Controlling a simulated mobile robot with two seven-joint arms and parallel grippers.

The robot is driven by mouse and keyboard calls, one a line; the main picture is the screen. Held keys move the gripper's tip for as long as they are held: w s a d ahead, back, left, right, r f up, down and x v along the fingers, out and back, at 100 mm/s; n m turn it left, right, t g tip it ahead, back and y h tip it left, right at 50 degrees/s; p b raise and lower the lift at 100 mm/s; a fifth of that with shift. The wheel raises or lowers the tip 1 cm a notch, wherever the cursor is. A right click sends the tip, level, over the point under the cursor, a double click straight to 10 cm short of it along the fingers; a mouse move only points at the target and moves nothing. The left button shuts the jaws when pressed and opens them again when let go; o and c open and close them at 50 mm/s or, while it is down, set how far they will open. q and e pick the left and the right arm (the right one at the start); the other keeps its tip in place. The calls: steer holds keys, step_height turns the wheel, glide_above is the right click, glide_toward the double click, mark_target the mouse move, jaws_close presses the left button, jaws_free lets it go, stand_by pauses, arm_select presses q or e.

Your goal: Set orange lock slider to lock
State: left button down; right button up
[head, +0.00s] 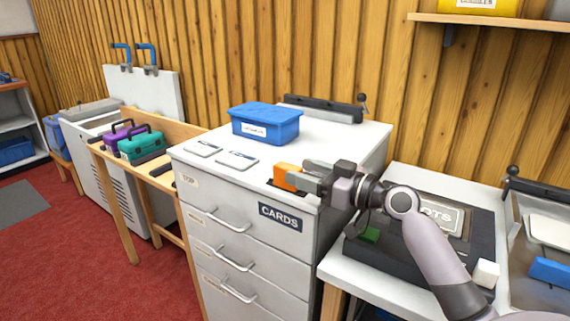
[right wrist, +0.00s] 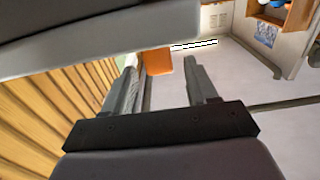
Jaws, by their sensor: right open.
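The orange lock slider (head: 288,177) sits in a dark slot near the front right corner of the white drawer cabinet's top. It also shows in the right wrist view (right wrist: 158,61), at the far end of the space between the fingers. My right gripper (head: 305,181) is open, with its fingers at the slider's right side. The right wrist view shows its two fingers (right wrist: 165,75) spread apart, with the slider nearer the left one. I cannot tell whether either finger touches it. The slider's markings are hidden. My left gripper is not in view.
The white cabinet (head: 245,261) has several drawers and a CARDS label. A blue box (head: 265,123) and two small cards (head: 238,160) lie on its top. A black device (head: 372,258) stands on the table at right. Teal (head: 141,145) and purple (head: 118,137) cases sit on a wooden bench at left.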

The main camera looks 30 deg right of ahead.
mark_target(287, 166)
steer(key=x, duration=0.4)
steer(key=shift+p, duration=0.35)
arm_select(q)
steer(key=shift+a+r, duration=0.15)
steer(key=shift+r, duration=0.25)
arm_select(e)
steer(key=shift+w+a, duration=0.15)
steer(key=shift+w, duration=0.2)
